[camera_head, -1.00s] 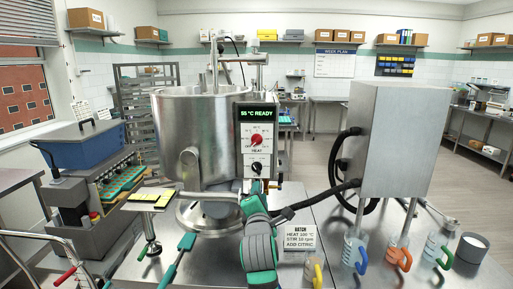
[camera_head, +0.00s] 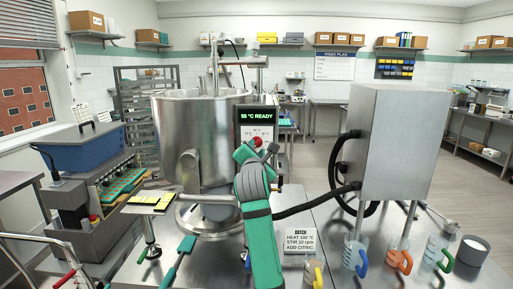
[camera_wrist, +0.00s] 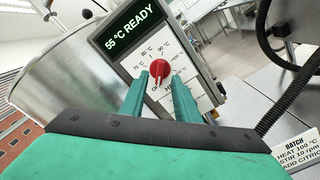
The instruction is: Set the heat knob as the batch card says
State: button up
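The red heat knob (camera_wrist: 159,69) sits on the kettle's white control panel, with 70, 80 and 90 °C marks around its upper side. A pale pointer mark shows at its lower edge. My gripper (camera_wrist: 161,78) is open, its green fingertips on either side of the knob's lower part; contact cannot be told. In the head view, my gripper (camera_head: 257,151) covers most of the panel, and only part of the red knob (camera_head: 256,141) shows. The display (camera_head: 258,116) reads 55 °C READY. The batch card (camera_wrist: 296,154) reads HEAT 100 °C, STIR 10 rpm, ADD CITRIC.
The steel kettle (camera_head: 200,130) stands behind and left of my gripper. A steel cabinet (camera_head: 398,145) with black hoses stands to the right. A depositor machine (camera_head: 80,200) is at the left.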

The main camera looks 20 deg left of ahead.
aim_at(257, 144)
jog(key=shift+x, duration=1.7)
grip_shut()
